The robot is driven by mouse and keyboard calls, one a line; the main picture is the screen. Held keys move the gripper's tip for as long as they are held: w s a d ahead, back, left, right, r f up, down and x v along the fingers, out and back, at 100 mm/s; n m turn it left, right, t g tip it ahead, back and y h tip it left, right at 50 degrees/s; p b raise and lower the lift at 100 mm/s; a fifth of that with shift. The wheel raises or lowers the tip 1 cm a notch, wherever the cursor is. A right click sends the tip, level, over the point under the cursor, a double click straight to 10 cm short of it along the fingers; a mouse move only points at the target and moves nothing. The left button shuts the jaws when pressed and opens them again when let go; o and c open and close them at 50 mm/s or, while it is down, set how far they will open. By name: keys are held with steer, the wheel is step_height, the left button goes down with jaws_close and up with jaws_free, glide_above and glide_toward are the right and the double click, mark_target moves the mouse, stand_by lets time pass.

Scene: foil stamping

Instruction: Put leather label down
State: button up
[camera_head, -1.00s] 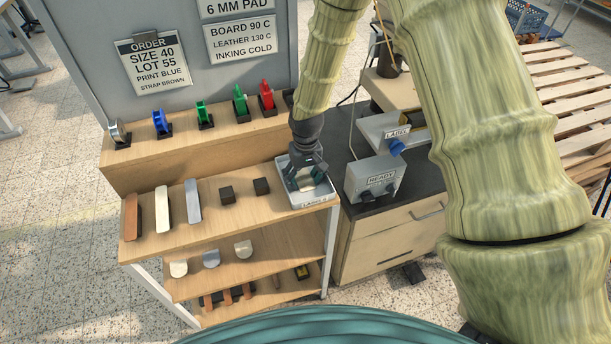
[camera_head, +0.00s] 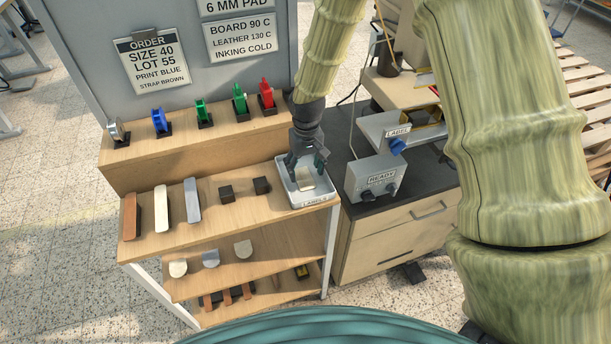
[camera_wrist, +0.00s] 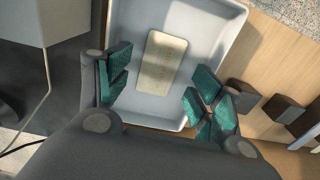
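The leather label (camera_wrist: 161,63) is a cream rectangle with faint gold marks. It lies flat on the floor of the pale grey tray (camera_wrist: 225,30), clear of the walls. In the head view the label (camera_head: 304,179) also shows inside the tray (camera_head: 318,199), whose front reads "SAMPLE" or similar; the lettering is small. My gripper (camera_wrist: 157,88) is open, its teal-padded fingers wide apart on either side of the label and not touching it. In the head view my gripper (camera_head: 307,164) is above the back of the tray, and nothing hangs from it.
Two dark blocks (camera_head: 227,194) and several strips (camera_head: 192,203) lie left of the tray on the wooden shelf. Coloured tape rolls (camera_head: 240,101) stand on the ledge behind. The "READY" machine (camera_head: 375,178) stands close on the right, an obstacle.

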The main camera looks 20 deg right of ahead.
mark_target(306, 179)
step_height(306, 179, up, 9)
steer(key=b, duration=0.2)
stand_by(0.4)
steer(key=shift+d+f, duration=0.1)
steer(key=shift+d, duration=0.05)
